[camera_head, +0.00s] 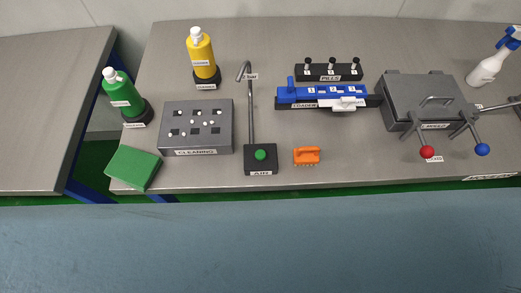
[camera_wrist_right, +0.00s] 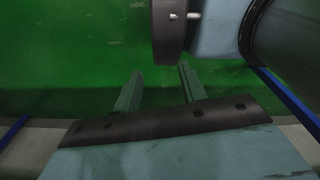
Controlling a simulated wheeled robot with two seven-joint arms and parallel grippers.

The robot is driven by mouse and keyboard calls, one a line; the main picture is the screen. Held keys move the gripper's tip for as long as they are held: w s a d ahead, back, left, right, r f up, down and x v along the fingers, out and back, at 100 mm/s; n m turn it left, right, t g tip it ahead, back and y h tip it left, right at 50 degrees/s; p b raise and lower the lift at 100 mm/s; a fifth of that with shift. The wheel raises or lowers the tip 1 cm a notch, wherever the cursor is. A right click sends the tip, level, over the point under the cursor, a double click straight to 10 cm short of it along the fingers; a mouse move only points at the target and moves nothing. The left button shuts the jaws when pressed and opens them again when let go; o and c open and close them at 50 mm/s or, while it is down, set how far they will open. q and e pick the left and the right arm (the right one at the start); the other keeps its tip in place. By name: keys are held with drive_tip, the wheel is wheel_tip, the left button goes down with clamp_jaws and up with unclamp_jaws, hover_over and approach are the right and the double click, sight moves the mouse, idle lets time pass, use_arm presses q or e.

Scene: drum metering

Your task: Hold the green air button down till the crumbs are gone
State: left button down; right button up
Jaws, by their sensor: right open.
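The green air button (camera_head: 260,154) sits on top of the dark AIR box (camera_head: 261,168) near the table's front edge. A bent metal air pipe (camera_head: 250,110) rises behind it, its curved end up at the back. Nothing touches the button. White crumbs (camera_head: 211,122) lie scattered on the grey CLEANING block (camera_head: 168,145), among its dark square holes, left of the AIR box. My right gripper (camera_wrist_right: 159,70) shows only in the right wrist view, open and empty, over green floor and away from the button. My left gripper is in neither view.
An orange brush (camera_head: 306,155) lies right of the AIR box. A blue loader (camera_head: 320,95) and a grey lidded press (camera_head: 420,92) with red and blue knobs are right.

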clamp_jaws()
drive_tip(key=shift+f, duration=0.1)
idle(1.0)
